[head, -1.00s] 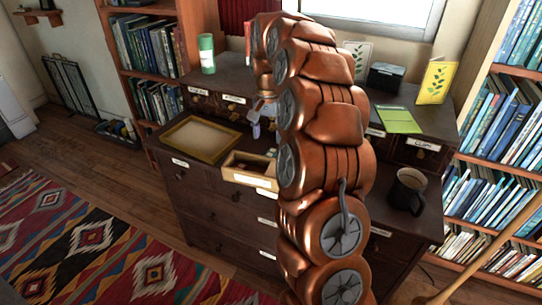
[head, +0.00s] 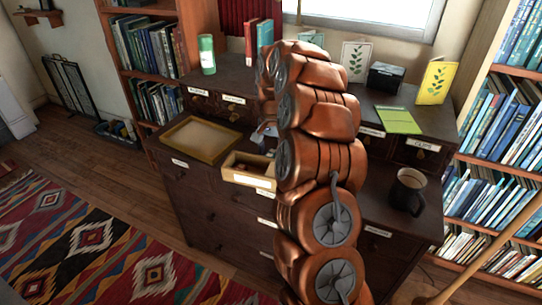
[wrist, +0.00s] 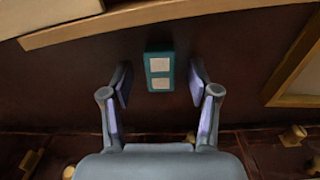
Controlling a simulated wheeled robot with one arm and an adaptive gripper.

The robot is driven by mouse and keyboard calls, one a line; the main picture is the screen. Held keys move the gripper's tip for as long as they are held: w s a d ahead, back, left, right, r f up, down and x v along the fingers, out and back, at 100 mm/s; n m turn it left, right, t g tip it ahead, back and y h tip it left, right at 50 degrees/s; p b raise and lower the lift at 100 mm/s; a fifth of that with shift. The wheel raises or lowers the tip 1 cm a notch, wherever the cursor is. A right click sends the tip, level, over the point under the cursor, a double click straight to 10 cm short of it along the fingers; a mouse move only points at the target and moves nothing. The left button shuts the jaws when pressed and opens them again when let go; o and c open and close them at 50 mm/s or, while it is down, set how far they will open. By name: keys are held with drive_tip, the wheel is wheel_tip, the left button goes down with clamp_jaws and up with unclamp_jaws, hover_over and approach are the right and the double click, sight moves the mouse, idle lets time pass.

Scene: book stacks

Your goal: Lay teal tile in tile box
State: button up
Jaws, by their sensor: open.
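The teal tile (wrist: 160,53), a small block with two pale squares on its face, lies on the dark desktop in the wrist view. My gripper (wrist: 160,85) is open over it; the tile sits between and slightly beyond the spread fingertips, with a gap on each side. In the head view my gripper (head: 264,132) shows only partly beside my arm, and the tile cannot be made out. The tile box (head: 236,172) is a light wooden box with a white front label at the desk's front edge. A wooden rim, apparently the box's, crosses the top of the wrist view (wrist: 150,18).
A wooden-framed tray (head: 186,154) lies left of the box; its frame shows at the right of the wrist view (wrist: 292,100). Small labelled drawers with knobs stand behind.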

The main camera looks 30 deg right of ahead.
sight(271, 153)
drive_tip(key=shift+f, duration=0.1)
drive_tip(key=shift+c, duration=0.2)
drive_tip(key=c, duration=1)
wheel_tip(271, 153, up, 10)
drive_tip(key=w+a+f+n, duration=0.15)
drive_tip(key=a+n, duration=1.05)
drive_tip(key=a, duration=1.3)
drive_tip(key=r+p, duration=0.1)
drive_tip(key=p, duration=0.4)
drive_tip(key=s+r+p, duration=0.1)
drive_tip(key=r+p, duration=0.1)
drive_tip(key=p, duration=0.4)
drive_tip(key=s+r+p, duration=0.1)
drive_tip(key=r+p, duration=0.1)
drive_tip(key=p, duration=0.4)
drive_tip(key=shift+s+d+r, duration=0.1)
drive_tip(key=shift+s+d, duration=0.05)
drive_tip(key=shift+d, duration=0.25)
